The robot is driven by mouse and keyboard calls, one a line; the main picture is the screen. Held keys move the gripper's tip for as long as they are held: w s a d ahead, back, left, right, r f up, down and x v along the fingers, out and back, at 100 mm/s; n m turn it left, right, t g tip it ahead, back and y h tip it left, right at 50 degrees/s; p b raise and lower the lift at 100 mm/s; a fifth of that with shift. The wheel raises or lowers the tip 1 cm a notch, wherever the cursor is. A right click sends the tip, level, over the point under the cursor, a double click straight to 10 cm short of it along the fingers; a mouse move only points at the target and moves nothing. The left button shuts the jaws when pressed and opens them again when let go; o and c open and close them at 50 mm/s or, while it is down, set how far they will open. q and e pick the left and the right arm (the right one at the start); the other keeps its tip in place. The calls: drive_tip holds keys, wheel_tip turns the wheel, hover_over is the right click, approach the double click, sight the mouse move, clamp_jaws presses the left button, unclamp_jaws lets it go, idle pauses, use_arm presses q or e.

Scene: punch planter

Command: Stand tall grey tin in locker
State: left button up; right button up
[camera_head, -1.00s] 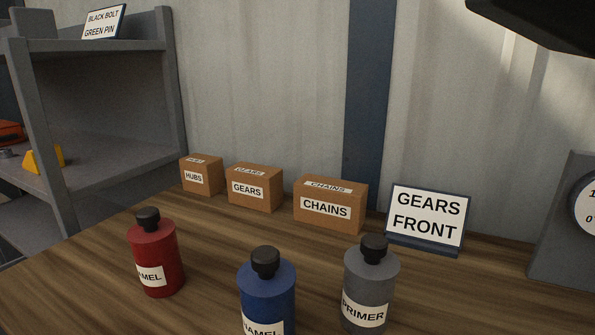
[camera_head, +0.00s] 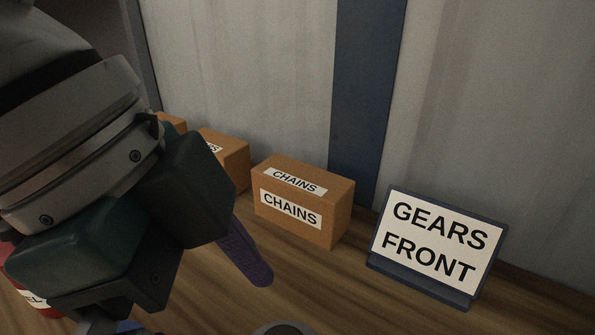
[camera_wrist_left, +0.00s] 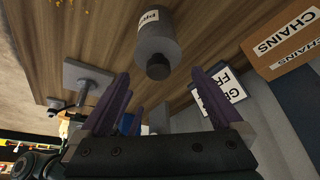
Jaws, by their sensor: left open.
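The tall grey tin (camera_wrist_left: 156,40) with a black cap shows in the left wrist view, its label partly readable. It lies beyond and between the fingertips of my left gripper (camera_wrist_left: 160,78), which is open and empty. I cannot tell the exact gap to the tin. In the head view my left gripper (camera_head: 246,256) covers the left side, with one purple finger showing. A grey rounded edge (camera_head: 283,329) at the bottom of that view appears to be the tin's top. I cannot identify the locker in the current views.
A CHAINS box (camera_head: 303,208) and a GEARS FRONT sign (camera_head: 430,245) stand along the back wall. Another box (camera_head: 228,155) is partly hidden by my arm. A red tin (camera_head: 32,300) shows at lower left. Some bare wooden bench lies before the sign.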

use_arm(q)
drive_tip(key=b+x, duration=0.3)
drive_tip(key=x, duration=0.6)
drive_tip(key=shift+s+f, duration=0.2)
drive_tip(key=shift+f, duration=0.25)
use_arm(e)
drive_tip(key=f, duration=0.3)
drive_tip(key=shift+s+a+f, duration=0.1)
drive_tip(key=shift+s+f, duration=0.05)
drive_tip(key=shift+s, duration=0.2)
use_arm(q)
drive_tip(key=shift+c, duration=0.2)
drive_tip(key=shift+r, duration=0.1)
clamp_jaws()
